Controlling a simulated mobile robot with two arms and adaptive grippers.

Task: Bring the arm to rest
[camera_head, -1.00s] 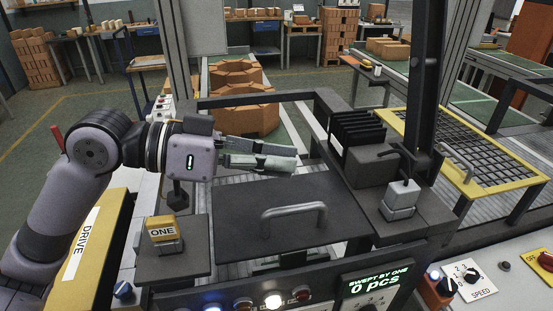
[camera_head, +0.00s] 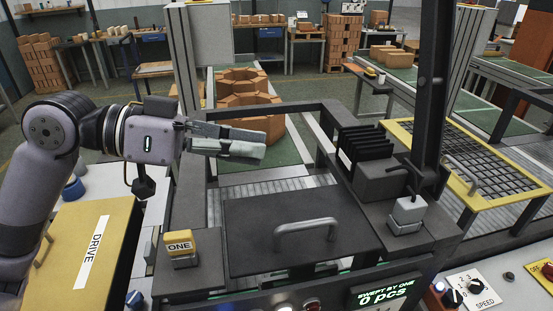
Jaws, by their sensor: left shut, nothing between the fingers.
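My left arm comes in from the left, and its gripper (camera_head: 262,145) points right, held in the air above the back left of the dark machine frame. Its two grey fingers lie together with nothing between them. It touches nothing that I can see. Below it and to the right is a dark plate with a grey handle (camera_head: 305,228). The yellow block marked ONE (camera_head: 180,243) stands on the left ledge, below the gripper. My right gripper does not show.
A yellow box marked DRIVE (camera_head: 92,250) lies under my left arm. A dark post (camera_head: 430,90) rises at the right, beside a yellow-framed grid table (camera_head: 480,160). A display (camera_head: 382,294) reads 0 pcs. Stacked bricks (camera_head: 245,88) stand behind the gripper.

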